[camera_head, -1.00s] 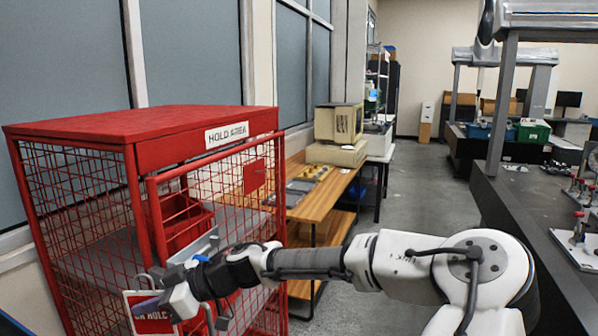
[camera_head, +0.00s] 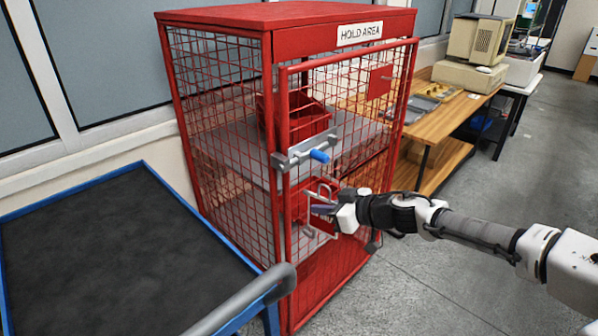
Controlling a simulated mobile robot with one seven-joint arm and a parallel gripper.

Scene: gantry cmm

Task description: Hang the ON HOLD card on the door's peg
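The ON HOLD card (camera_head: 322,229), red with a white border and a pale wire loop on top, is in front of the cage door's lower half. Its lettering is not readable now. My gripper (camera_head: 327,209) has its dark fingers at the card and appears shut on it, its body covering part of the card. The door (camera_head: 282,230) is a red frame with red mesh, on the front of the red HOLD AREA cage (camera_head: 221,120). A small red plate (camera_head: 379,82) is on its upper right. I cannot make out the peg clearly.
A grey sliding bolt with a blue knob (camera_head: 319,156) is at the door's left edge, above my gripper. A blue-edged cart with a dark top (camera_head: 110,245) and grey handle (camera_head: 245,300) fills the lower left. A wooden bench (camera_head: 435,125) stands behind the cage. Floor at right is clear.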

